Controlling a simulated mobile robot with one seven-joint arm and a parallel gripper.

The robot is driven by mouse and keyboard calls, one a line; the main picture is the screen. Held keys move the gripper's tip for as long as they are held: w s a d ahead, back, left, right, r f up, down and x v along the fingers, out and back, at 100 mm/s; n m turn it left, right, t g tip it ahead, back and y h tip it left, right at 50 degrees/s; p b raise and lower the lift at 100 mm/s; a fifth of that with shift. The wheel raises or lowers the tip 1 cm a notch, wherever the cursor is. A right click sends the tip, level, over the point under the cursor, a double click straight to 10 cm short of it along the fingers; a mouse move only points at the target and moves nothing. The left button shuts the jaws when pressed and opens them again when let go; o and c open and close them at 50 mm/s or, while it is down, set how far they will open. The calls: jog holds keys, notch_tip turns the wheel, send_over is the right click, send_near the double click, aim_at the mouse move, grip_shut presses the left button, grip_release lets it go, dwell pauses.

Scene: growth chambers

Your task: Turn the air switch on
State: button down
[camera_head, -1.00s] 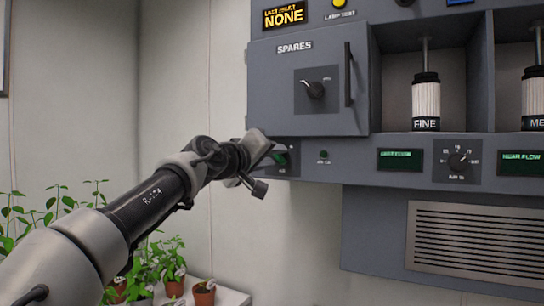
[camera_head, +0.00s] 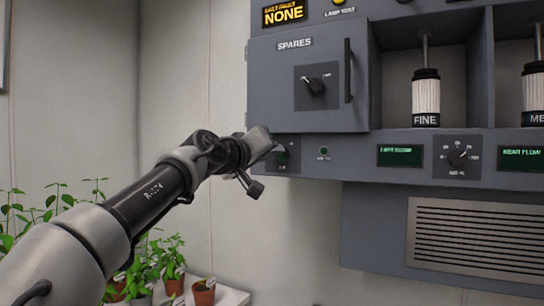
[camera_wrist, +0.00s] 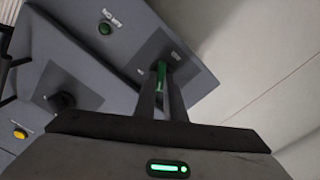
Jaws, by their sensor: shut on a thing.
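The air switch shows in the wrist view as a green lever (camera_wrist: 161,74) on a dark plate with small labels I cannot read. My gripper (camera_wrist: 163,88) is shut on this lever, one narrow finger on each side. In the head view my gripper (camera_head: 271,151) is at the lower left corner of the grey panel, in front of the switch plate (camera_head: 293,152), and hides most of the lever. A small round green lamp (camera_head: 323,151) sits just right of the plate; it also shows dark green in the wrist view (camera_wrist: 105,28).
The closed SPARES door (camera_head: 280,80) with its black knob (camera_head: 315,86) is above my gripper. A green display (camera_head: 400,155) and a rotary dial (camera_head: 458,157) are to the right. Potted plants (camera_head: 203,294) stand low on the left. The wall below the gripper is clear.

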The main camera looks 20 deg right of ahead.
jog(key=shift+s+d+m+b, duration=0.1)
jog(key=shift+m+b, duration=0.3)
jog(key=shift+m, duration=2.25)
jog(key=shift+s+d+m+b, duration=0.1)
jog(key=shift+m+b, duration=0.25)
jog(key=shift+m, duration=2.25)
jog(key=shift+s+d+m+b, duration=0.1)
jog(key=shift+m+b, duration=0.3)
jog(key=shift+m, duration=2.25)
jog(key=c, duration=1.8)
grip_release()
jog(key=shift+c, duration=0.2)
